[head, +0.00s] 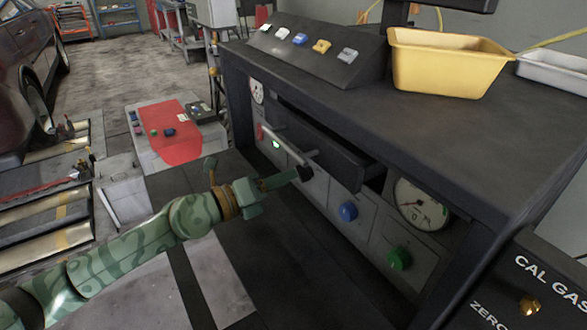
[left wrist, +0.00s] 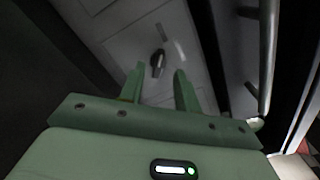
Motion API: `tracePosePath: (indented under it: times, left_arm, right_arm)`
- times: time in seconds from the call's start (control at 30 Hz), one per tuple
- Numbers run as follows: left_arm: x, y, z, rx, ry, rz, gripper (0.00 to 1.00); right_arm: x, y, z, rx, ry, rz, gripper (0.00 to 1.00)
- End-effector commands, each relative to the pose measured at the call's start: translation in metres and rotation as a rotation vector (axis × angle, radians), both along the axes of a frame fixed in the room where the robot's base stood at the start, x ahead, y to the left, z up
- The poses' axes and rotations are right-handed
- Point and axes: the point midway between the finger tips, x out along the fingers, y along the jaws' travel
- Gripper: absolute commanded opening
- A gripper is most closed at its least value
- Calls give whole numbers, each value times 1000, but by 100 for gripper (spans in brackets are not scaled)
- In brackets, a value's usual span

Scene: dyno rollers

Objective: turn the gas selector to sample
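A panel lettered CAL GAS and ZERO with a brass-coloured knob (head: 530,304) is at the lower right of the head view; it looks like the gas selector. The frame edge cuts the panel, and no SAMPLE mark or clear pointer direction shows. My left gripper (head: 284,180) is far to its left, at the console front by a black knob (head: 306,173). In the left wrist view the left fingers (left wrist: 159,72) stand apart, with the black knob (left wrist: 157,62) between and beyond their tips; contact is unclear. My right gripper is out of view.
The grey console has an open drawer (head: 318,146) with a bar handle (head: 287,147) just above my left gripper. A blue knob (head: 348,211), a green knob (head: 399,258) and a dial gauge (head: 421,204) lie to the right. A yellow bin (head: 447,68) stands on top.

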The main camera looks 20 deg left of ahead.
Motion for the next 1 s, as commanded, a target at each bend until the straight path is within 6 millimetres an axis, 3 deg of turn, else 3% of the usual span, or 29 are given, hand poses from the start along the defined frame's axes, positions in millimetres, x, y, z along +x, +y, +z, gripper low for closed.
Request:
tracePosePath:
  times: [0.2, 0.57, 0.7, 1.0]
  left_arm:
    - [24, -19, -2, 0, 2, 0, 33]
    - [29, -23, -3, 1, 4, -1, 33]
    - [29, -23, -3, 0, 3, 0, 2]
    - [29, -23, -2, 16, -9, 0, 2]
  right_arm:
    - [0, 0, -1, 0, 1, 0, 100]
    - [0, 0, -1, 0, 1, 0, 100]
    - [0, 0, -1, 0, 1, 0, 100]
    - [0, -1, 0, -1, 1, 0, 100]
